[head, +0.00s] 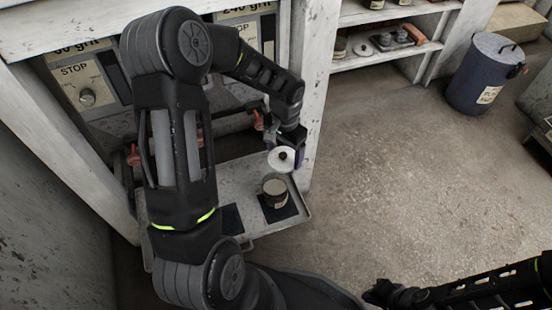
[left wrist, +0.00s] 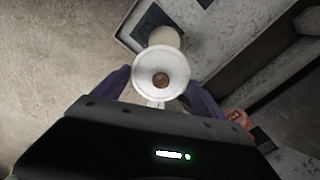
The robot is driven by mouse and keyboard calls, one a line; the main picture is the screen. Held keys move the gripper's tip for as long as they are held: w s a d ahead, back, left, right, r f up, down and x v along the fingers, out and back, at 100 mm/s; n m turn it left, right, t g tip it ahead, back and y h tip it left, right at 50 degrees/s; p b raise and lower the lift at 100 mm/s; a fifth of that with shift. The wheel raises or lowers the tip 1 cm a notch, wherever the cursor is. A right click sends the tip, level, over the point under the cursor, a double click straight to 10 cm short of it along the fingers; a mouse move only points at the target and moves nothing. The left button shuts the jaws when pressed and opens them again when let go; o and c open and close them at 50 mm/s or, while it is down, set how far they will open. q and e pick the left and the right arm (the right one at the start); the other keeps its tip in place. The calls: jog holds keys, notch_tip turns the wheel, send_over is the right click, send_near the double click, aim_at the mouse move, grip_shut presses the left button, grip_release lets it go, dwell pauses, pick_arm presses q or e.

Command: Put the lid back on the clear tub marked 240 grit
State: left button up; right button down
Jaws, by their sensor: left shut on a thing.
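My left gripper (head: 287,150) is shut on a white round lid (head: 273,160) with a dark knob. In the left wrist view the lid (left wrist: 160,88) sits between the purple fingers of the gripper (left wrist: 160,82). A small round tub (head: 274,192) with pale contents stands upright and open on a dark square pad on the metal tray; its marking is too small to read. The lid is above and behind it in the head view, apart from it. In the left wrist view the lid partly hides the tub (left wrist: 165,36). My right gripper (head: 378,293) is low at the bottom right, its fingers unclear.
The metal tray (head: 240,174) has a raised rim and a second dark pad (head: 231,219), partly behind my left arm. Panels marked 60 and 240 grit stand behind. A shelf (head: 388,50) with jars is at the back; a blue bin (head: 484,75) stands right. The floor between is clear.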

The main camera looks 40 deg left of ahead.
aim_at(276, 164)
pick_arm(q)
jog(key=shift+m, duration=0.3)
jog(key=s+f, duration=0.1)
jog(key=s, duration=0.1)
jog(key=s+f, duration=0.1)
jog(key=shift+s+a+f, duration=0.1)
jog(key=shift+a+f, duration=0.2)
jog(key=shift+f, duration=0.15)
notch_tip(276, 164, down, 4)
jog(key=b, duration=0.3)
jog(key=shift+f+b, duration=0.15)
jog(key=shift+b, duration=0.15)
jog(key=shift+f+b, duration=0.7)
jog(key=shift+f, duration=0.2)
jog(key=shift+f, duration=0.1)
dwell(1.1)
jog(key=o, duration=1.2)
jog(key=shift+o, duration=0.2)
